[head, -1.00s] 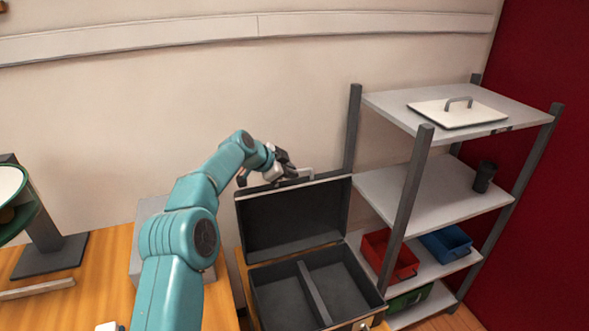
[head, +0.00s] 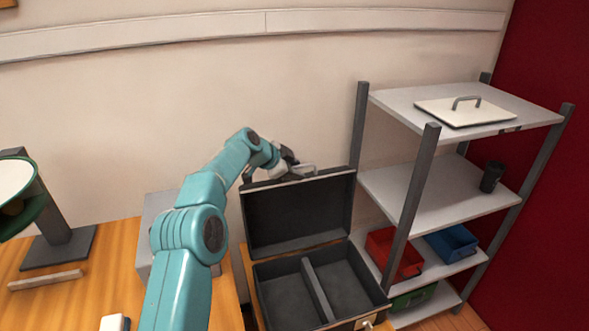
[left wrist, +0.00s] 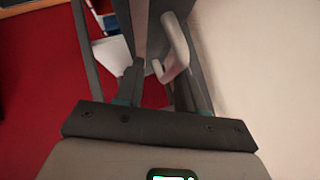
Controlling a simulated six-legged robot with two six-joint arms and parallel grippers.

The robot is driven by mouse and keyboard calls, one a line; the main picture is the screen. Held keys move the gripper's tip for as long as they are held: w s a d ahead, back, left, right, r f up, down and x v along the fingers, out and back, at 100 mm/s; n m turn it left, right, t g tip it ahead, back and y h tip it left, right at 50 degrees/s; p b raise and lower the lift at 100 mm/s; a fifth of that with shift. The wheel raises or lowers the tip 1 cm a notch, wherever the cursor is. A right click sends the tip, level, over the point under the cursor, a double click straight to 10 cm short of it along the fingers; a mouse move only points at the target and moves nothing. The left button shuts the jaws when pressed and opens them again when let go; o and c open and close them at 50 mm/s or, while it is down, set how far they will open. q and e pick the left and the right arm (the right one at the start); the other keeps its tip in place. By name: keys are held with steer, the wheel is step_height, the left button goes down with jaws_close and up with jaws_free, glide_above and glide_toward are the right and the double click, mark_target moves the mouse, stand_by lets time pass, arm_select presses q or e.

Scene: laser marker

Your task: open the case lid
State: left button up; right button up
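The dark case (head: 318,292) stands with its lid (head: 298,215) raised roughly upright at the back. The two-part inside of the case, split by a divider, is exposed. A light handle (head: 298,171) sits on the lid's top edge; it also shows in the left wrist view (left wrist: 176,48). My left gripper (head: 290,158) is at the handle, behind the lid's top edge. In the left wrist view its fingers (left wrist: 152,88) look apart, with the handle between or just beyond them. Contact is unclear. My right gripper is not in view.
A grey shelf unit (head: 432,190) stands close to the right of the case, holding a white lid-like panel (head: 465,111), a dark cup (head: 491,177) and coloured bins. A wooden table (head: 110,265) with a lamp-like device (head: 55,235) is at left. The wall is behind.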

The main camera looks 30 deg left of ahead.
arm_select(q)
steer(key=shift+r, duration=0.15)
steer(key=shift+s+a+r+b, duration=0.15)
steer(key=shift+s+r+b, duration=0.1)
steer(key=shift+b, duration=0.1)
steer(key=b+v, duration=0.4)
steer(key=v, duration=1.1)
steer(key=shift+s+r, duration=0.2)
steer(key=shift+s, duration=0.05)
